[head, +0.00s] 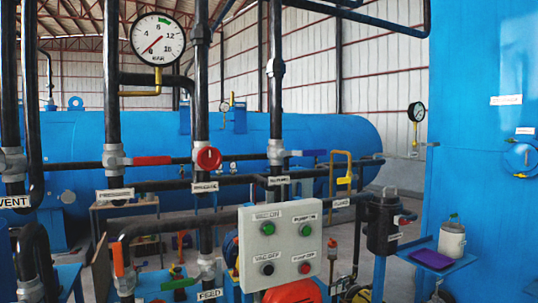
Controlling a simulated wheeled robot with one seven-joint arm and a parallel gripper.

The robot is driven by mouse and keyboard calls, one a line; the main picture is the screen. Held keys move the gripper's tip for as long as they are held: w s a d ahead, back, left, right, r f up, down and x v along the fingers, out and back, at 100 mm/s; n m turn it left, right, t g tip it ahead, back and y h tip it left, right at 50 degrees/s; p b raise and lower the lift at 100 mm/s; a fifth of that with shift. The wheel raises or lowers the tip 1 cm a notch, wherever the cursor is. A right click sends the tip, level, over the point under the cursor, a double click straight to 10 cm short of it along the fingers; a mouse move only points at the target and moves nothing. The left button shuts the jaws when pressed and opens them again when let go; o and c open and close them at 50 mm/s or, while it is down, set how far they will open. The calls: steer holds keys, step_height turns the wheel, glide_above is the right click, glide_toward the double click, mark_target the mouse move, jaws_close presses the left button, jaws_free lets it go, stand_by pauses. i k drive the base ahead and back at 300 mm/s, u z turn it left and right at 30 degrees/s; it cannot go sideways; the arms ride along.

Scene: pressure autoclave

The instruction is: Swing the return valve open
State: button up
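A grey valve body (276,152) sits on a black vertical pipe right of centre. A blue lever handle (306,153) points right from it, across the vertical pipe. A small white label (279,180) hangs below it and seems to read "RETURN", but it is too small to be sure. My gripper is not in view, and nothing touches the blue lever.
A red-handled lever valve (150,160) and a red round knob (208,158) sit to the left. A yellow bent handle (342,168) stands close right. A grey button box (280,245) stands below. A pressure gauge (158,40) hangs upper left. A blue tank (290,135) lies behind.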

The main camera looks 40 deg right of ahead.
mark_target(313, 152)
steer(key=z, duration=1.6)
steer(key=k, duration=0.5)
steer(key=z, duration=0.5)
steer(key=i, duration=1.2)
steer(key=u, duration=0.75)
